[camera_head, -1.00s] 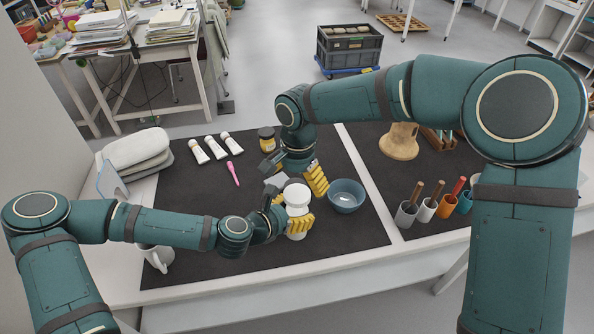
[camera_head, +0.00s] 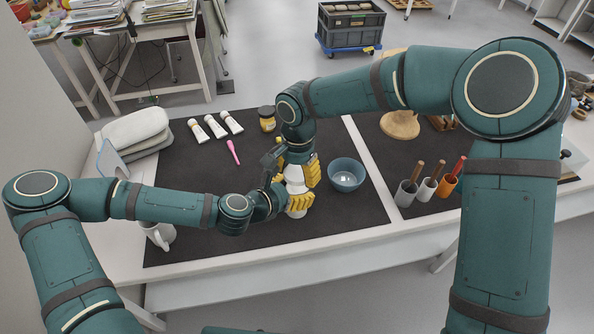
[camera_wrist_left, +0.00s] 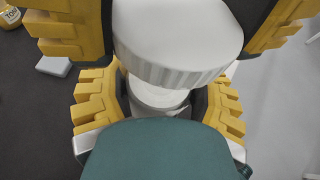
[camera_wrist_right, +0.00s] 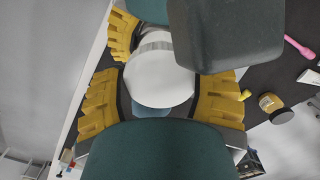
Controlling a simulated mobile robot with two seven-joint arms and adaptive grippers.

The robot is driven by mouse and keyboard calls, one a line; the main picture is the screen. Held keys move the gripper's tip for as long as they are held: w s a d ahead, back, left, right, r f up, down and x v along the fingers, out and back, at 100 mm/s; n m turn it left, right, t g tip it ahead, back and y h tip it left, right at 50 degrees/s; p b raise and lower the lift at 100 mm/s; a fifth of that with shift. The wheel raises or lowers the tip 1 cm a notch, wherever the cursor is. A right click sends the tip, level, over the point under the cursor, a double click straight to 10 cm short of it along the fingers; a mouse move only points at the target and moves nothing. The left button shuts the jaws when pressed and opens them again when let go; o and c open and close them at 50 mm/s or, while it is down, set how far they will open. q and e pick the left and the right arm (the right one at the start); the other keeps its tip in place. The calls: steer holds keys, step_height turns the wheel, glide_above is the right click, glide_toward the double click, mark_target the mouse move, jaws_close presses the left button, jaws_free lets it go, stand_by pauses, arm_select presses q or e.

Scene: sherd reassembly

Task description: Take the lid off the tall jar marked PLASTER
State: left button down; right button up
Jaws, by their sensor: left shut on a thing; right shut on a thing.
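The tall white jar stands upright on the dark mat (camera_head: 215,240); its body (camera_wrist_left: 158,95) shows in the left wrist view. Its marking cannot be read. My left gripper (camera_head: 292,197) is shut on the jar body, its yellow fingers on both sides. The white lid has a ribbed edge in the left wrist view (camera_wrist_left: 180,45) and a round top in the right wrist view (camera_wrist_right: 158,78). My right gripper (camera_wrist_right: 160,100) is shut on the lid from above, just over the left gripper. Whether the lid sits fully on the jar cannot be told.
A blue bowl (camera_head: 346,176) stands close right of the jar. A small yellow-labelled jar (camera_head: 267,118), several white tubes (camera_head: 214,127) and a pink tool (camera_head: 233,152) lie behind. A white mug (camera_head: 160,235) is at front left. Tool cups (camera_head: 405,194) stand at right.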

steer(key=n, duration=0.6)
steer(key=shift+r+n, duration=0.1)
steer(key=shift+n, duration=0.2)
steer(key=o, duration=1.3)
steer(key=shift+o, duration=0.2)
steer(key=shift+r, duration=2.25)
steer(key=r+m, duration=0.1)
steer(key=m, duration=0.1)
steer(key=shift+r+m, duration=0.1)
steer(key=shift+m, duration=0.3)
step_height(320, 180, up, 2)
steer(key=m, duration=0.3)
steer(key=shift+w+d+r, duration=0.1)
steer(key=shift+r, duration=0.05)
steer(key=shift+f+m, duration=0.3)
steer(key=shift+m, duration=0.1)
steer(key=shift+f, duration=3.6)
